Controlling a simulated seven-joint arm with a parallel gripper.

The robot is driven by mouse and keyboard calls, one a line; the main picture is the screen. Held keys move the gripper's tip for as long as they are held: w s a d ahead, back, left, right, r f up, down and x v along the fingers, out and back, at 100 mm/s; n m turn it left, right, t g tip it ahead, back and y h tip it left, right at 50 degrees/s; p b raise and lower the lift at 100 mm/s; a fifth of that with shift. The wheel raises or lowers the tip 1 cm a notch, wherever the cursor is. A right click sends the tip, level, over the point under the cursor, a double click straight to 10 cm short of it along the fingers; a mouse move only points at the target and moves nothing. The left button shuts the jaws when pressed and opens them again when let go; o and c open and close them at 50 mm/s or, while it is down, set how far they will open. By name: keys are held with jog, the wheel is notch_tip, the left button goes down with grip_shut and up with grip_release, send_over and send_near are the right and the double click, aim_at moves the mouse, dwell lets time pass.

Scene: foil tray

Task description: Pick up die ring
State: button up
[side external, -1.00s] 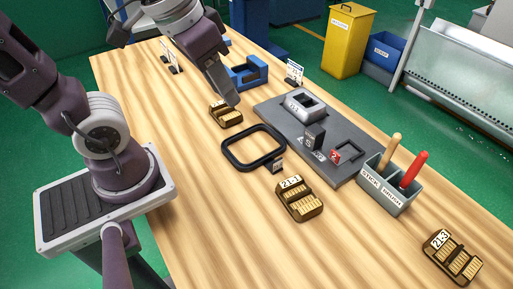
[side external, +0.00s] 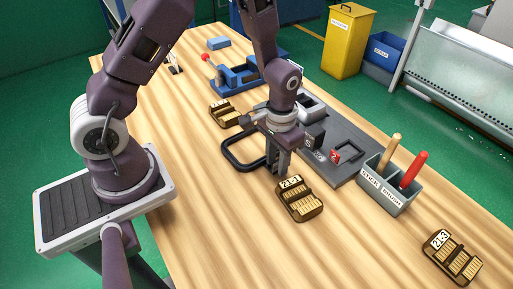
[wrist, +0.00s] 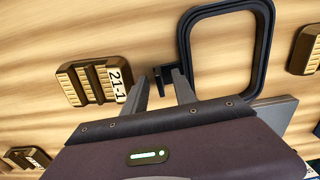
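The die ring, a black rounded-square frame (side external: 236,160), lies on the wooden table. Its far and right parts are hidden behind my arm in the side view. In the wrist view the ring (wrist: 268,45) fills the upper right, with a small dark tab (wrist: 166,76) sticking out from its left side. My gripper (side external: 279,172) points down over the tab side of the ring. In the wrist view my gripper (wrist: 161,82) has its fingers apart, with the tab showing in the gap between the tips. Whether the fingertips touch the tab, I cannot tell.
A brown block marked 21-1 (side external: 299,200) stands close beside my gripper. Another brown block (side external: 224,113) is beyond the ring. A grey plate (side external: 345,165) with fixtures and a grey holder (side external: 390,190) with two handled tools are right. Block 21-3 (side external: 452,257) is front right.

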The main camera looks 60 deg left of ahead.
grip_shut()
dwell(1.4)
